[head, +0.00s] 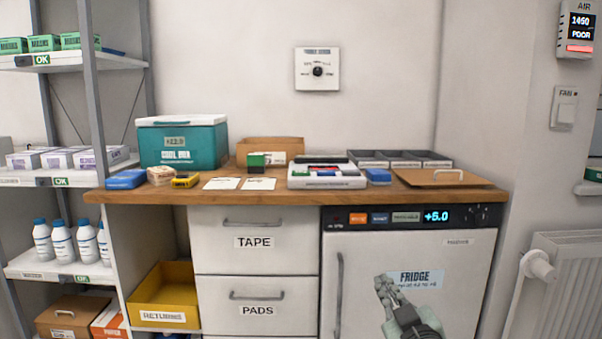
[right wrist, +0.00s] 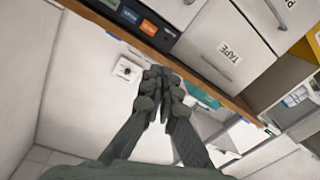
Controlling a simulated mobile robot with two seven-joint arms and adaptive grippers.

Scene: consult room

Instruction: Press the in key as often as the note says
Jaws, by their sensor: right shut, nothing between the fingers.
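I cannot make out a key marked "in". The fridge (head: 410,270) has a dark panel (head: 462,216) with an orange key (head: 358,218), a blue key (head: 380,218), a grey label (head: 406,217) and a display (head: 437,217) reading +5.0. Two white cards (head: 222,184) (head: 260,184) lie on the wooden counter (head: 275,195); their writing is too small to read. My right gripper (head: 381,282) is shut and empty, in front of the fridge door, below the panel. In the right wrist view its fingers (right wrist: 157,75) are together. My left gripper is not in view.
On the counter stand a teal cool box (head: 185,150), a yellow device (head: 185,180), a white tray-like unit (head: 326,181), a dark divided tray (head: 400,157) and a clipboard-like board (head: 440,182). A radiator (head: 565,285) is at the right. Shelves (head: 60,181) stand left.

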